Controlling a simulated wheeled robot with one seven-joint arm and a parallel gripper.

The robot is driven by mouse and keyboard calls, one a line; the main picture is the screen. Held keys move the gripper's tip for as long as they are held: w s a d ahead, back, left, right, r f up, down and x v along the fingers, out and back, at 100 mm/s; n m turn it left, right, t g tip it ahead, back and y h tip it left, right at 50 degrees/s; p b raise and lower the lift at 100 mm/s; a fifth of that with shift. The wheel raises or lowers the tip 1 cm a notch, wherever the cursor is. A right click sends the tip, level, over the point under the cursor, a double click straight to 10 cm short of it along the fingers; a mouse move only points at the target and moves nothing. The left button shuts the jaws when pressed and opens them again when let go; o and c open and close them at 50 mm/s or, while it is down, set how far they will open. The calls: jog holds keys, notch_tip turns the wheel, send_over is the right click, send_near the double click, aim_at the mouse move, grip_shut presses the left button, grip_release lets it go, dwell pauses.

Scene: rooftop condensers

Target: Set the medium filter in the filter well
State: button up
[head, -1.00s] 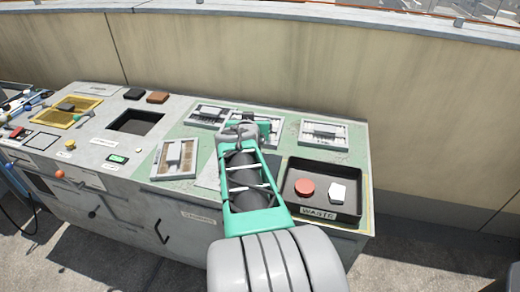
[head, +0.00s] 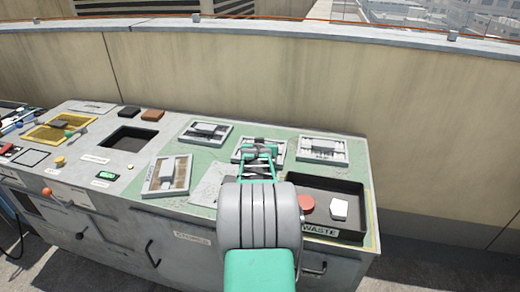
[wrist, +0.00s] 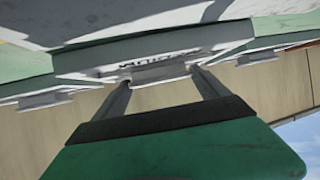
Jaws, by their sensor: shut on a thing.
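My gripper (head: 257,148) is over the middle of the green mat, shut on the grey handle of a white-framed filter (head: 276,156). In the wrist view my gripper (wrist: 162,78) has its two fingers on either side of the handle of this filter (wrist: 85,62).
Other white-framed filters lie at the back left (head: 205,132), the right (head: 323,149) and the front left (head: 167,175) of the mat. A black waste tray (head: 330,190) holds a red and a white piece. Small dark (head: 129,112) and brown (head: 153,115) blocks lie behind the opening.

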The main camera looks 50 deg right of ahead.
jog(key=o, duration=1.8)
